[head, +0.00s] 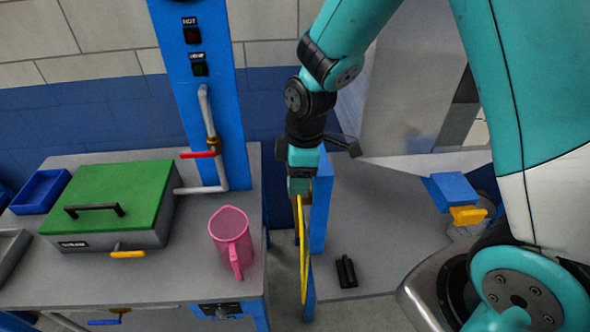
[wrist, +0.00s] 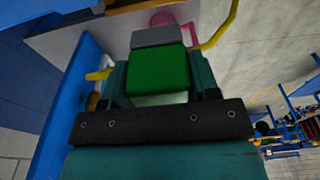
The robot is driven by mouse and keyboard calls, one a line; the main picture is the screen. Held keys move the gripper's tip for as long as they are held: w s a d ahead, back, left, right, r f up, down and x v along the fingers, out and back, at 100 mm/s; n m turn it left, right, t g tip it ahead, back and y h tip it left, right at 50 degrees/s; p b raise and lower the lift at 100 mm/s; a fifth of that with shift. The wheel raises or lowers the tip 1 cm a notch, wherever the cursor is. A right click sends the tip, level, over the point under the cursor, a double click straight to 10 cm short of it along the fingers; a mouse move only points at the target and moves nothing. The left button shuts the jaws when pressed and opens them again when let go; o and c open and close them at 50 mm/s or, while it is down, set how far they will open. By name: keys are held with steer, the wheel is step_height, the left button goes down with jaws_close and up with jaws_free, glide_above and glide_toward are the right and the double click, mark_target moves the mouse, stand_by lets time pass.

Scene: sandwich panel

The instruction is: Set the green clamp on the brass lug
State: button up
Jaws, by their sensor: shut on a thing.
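My gripper (head: 300,186) hangs at the left side of a narrow blue post, with a yellow cable (head: 304,265) hanging below it. In the wrist view the green clamp (wrist: 158,72) sits between the two teal fingers of my gripper (wrist: 158,60), which are shut on it. A grey block shows just beyond the clamp. A small brass-coloured piece (wrist: 92,102), perhaps the brass lug, shows at the blue panel left of the fingers, partly hidden and apart from the clamp. The clamp and lug cannot be made out in the head view.
The blue post (head: 322,205) stands close beside my gripper. A grey bench to the left carries a green-lidded box (head: 115,200) and a pink jug (head: 231,240). A dark object (head: 346,271) lies on the grey surface right of the post. A pipe has a red handle (head: 198,155).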

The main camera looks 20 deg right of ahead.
mark_target(295, 215)
steer(key=shift+f+b, duration=3.6)
steer(key=shift+f, duration=1.2)
steer(key=shift+f+b, duration=0.4)
steer(key=shift+f, duration=0.2)
steer(key=o, duration=1.1)
steer(key=shift+r, duration=0.1)
step_height(295, 215, up, 17)
steer(key=d+b, duration=0.2)
steer(key=s+a+m+y, duration=0.1)
steer(key=s+a+m, duration=0.1)
steer(key=s, duration=0.4)
steer(key=s+a+m+y, duration=0.1)
steer(key=s+a+m, duration=0.1)
steer(key=s, duration=0.4)
steer(key=s+a+r+m, duration=0.1)
steer(key=s+a+m, duration=0.1)
steer(key=s, duration=0.4)
steer(key=shift+s+a+m+y, duration=0.25)
steer(key=shift+s+m+y, duration=0.15)
steer(key=shift+m, duration=0.3)
